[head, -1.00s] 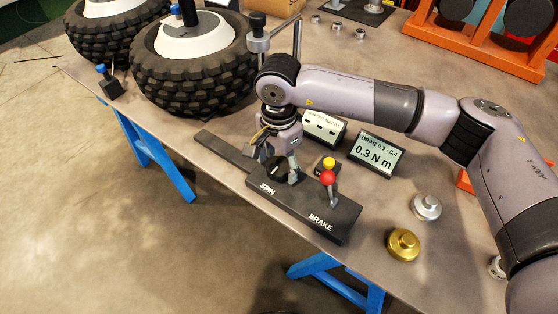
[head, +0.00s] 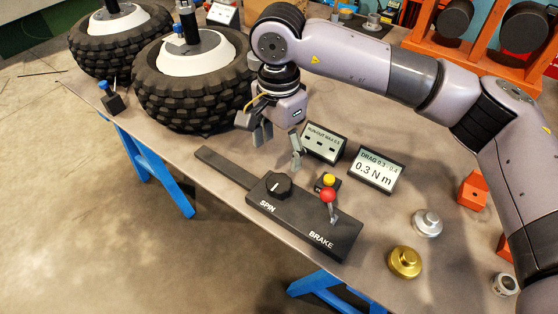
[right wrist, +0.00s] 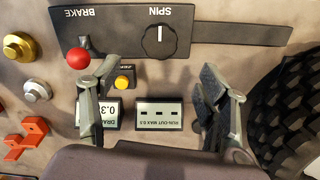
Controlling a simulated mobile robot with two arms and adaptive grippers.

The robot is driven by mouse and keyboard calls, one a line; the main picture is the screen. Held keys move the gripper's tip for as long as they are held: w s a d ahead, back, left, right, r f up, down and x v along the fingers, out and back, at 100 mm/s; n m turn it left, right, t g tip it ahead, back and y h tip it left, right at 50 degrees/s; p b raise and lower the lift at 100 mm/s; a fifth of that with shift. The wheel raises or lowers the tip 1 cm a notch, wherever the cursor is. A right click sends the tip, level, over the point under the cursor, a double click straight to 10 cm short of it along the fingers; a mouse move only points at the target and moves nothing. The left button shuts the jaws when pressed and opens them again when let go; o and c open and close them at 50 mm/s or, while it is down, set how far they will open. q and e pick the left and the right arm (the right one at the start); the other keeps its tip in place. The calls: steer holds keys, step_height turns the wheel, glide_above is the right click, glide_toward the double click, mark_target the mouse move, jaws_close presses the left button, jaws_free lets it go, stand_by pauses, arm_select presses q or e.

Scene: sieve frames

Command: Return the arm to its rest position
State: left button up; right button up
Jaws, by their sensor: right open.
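My right gripper (head: 279,146) is open and empty. It hangs above the table just behind the black control box (head: 318,228), with its fingertips apart. The box has a black SPIN knob (head: 277,186) and a red-topped BRAKE lever (head: 328,196). In the right wrist view, my right gripper (right wrist: 150,85) has its two fingers spread wide, with the SPIN knob (right wrist: 159,41) beyond them and touching neither. The red lever ball (right wrist: 79,58) shows close to the left finger. My left gripper is not in view.
A run-out display (head: 325,143) and a drag display (head: 376,170) reading 0.3 N m stand behind the box. Large tires (head: 193,85) sit at the left. A silver weight (head: 427,223), a brass weight (head: 404,262) and an orange rack (head: 490,50) are at the right.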

steer(key=shift+r, duration=0.65)
